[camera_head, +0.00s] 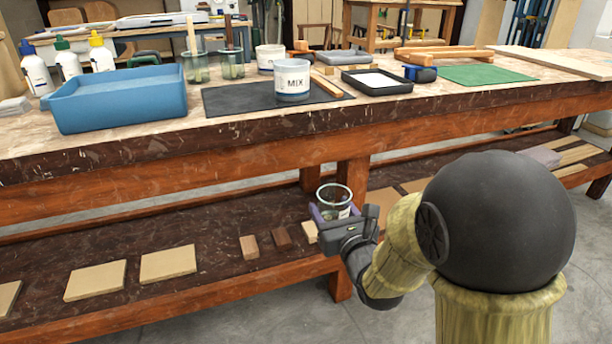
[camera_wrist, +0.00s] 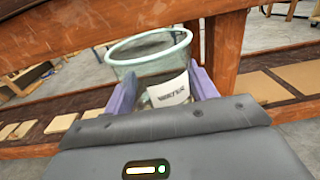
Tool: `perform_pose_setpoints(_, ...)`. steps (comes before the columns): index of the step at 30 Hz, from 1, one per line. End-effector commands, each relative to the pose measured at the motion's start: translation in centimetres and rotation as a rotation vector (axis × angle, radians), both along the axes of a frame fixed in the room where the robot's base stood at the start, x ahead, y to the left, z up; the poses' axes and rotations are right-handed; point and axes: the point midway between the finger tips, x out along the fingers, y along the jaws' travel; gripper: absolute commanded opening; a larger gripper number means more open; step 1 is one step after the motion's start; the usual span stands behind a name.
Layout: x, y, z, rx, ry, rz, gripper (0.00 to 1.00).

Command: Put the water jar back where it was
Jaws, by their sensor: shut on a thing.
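The water jar is a clear glass jar (camera_head: 334,194) with a white label. In the wrist view the jar (camera_wrist: 150,50) shows its label reading WATER, between the two purple fingers. My gripper (camera_head: 333,212) is shut on the jar, below the front edge of the bench top and near the lower shelf (camera_head: 200,255). The jar looks close to upright in the head view. Its base is hidden behind my gripper, so I cannot tell whether it touches the shelf.
The bench top holds a blue tray (camera_head: 120,98), a MIX tub (camera_head: 292,80) on a dark mat (camera_head: 240,97), two glass jars with brushes (camera_head: 231,66) and several bottles. Wood pieces (camera_head: 168,263) lie on the lower shelf. A bench leg (camera_head: 352,176) stands close to the jar.

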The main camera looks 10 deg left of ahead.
Motion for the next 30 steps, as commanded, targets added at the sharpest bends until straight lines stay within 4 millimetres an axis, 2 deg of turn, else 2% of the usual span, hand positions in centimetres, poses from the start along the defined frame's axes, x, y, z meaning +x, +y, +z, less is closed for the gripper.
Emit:
perform_pose_setpoints(1,0.3,-0.7,-1.5,-0.003,0.007,-0.020,0.26)
perform_pose_setpoints(6,1.0,-3.0,-5.3,-0.003,0.005,-0.085,0.26)
perform_pose_setpoints(30,3.8,-12.5,-21.1,-0.001,0.001,-0.325,0.26)
